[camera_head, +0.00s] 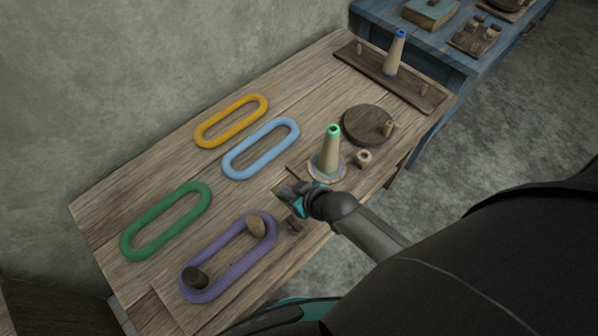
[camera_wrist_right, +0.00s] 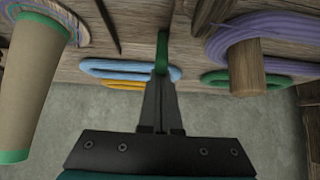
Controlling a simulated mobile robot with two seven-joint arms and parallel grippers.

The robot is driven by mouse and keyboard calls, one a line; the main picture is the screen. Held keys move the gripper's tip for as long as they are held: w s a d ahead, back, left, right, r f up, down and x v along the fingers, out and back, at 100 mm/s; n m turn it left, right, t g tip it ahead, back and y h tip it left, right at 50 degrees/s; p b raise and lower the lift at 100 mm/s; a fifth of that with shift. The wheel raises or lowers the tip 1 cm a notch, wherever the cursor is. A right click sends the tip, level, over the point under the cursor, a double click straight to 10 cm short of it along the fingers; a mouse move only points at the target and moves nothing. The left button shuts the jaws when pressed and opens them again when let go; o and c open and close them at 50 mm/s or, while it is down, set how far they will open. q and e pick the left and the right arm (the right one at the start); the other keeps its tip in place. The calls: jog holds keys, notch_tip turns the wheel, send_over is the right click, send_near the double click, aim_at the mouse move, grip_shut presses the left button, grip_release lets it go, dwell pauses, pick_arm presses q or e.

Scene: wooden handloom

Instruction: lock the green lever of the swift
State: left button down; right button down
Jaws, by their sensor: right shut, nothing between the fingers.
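The green lever (camera_wrist_right: 162,50) stands upright in the right wrist view, at the tips of my right gripper (camera_wrist_right: 162,95). The gripper's fingers are together with nothing between them. I cannot tell whether they touch the lever. In the head view my right gripper (camera_head: 288,197) is low over the table, between the cone and the purple skein, and I cannot make out the lever there. The purple skein (camera_head: 217,254) loops around two wooden pegs, one dark (camera_head: 195,278) and one lighter (camera_head: 257,225). My left gripper is not in view.
A tan cone with a green tip (camera_head: 330,155) stands close to my right gripper, beside a round wooden disc (camera_head: 368,124). Yellow (camera_head: 232,100), blue (camera_head: 289,130) and green (camera_head: 201,200) skeins lie flat on the table. A blue-tipped cone (camera_head: 396,55) stands on a board at the far end.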

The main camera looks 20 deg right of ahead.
jog(key=p+v, duration=0.4)
jog(key=v, duration=1.1)
jog(key=shift+s+d, duration=0.1)
